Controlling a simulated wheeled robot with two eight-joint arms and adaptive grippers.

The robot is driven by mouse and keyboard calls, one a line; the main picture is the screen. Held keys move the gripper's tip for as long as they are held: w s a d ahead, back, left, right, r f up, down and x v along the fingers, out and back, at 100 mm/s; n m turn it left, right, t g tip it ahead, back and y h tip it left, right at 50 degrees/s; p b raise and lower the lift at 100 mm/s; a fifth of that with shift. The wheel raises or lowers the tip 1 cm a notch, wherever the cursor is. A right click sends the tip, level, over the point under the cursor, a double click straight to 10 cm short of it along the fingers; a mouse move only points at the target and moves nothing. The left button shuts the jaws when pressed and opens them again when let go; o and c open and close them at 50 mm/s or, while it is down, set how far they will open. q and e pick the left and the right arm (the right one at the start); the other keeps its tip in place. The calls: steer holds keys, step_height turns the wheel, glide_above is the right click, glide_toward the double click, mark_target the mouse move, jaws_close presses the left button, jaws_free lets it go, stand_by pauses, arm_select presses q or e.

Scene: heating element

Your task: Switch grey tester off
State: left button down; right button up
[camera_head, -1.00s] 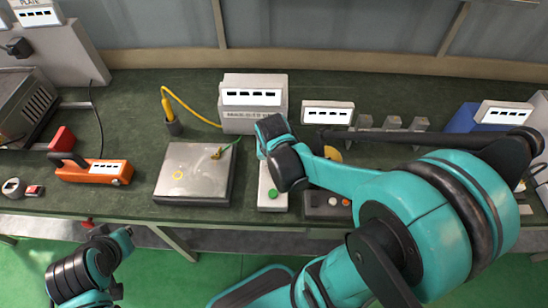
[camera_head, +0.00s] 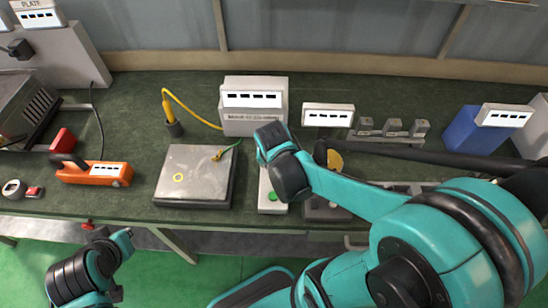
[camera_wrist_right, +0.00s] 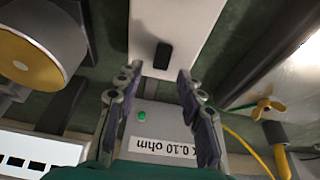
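The grey tester (camera_head: 253,119) is a box with a white label at the back middle of the bench. In the right wrist view the tester (camera_wrist_right: 165,118) appears upside down, with "0.10 ohm" lettering and a lit green lamp (camera_wrist_right: 141,115).
A metal plate (camera_head: 190,182) with a clip lies left of the panel. A yellow lead (camera_head: 190,105) runs to the tester. A yellow round part (camera_head: 335,160) is close on the right. An orange device (camera_head: 95,174) sits further left.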

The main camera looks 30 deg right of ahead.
steer(key=v, duration=1)
steer(key=shift+s+r, duration=0.15)
steer(key=shift+r, duration=0.2)
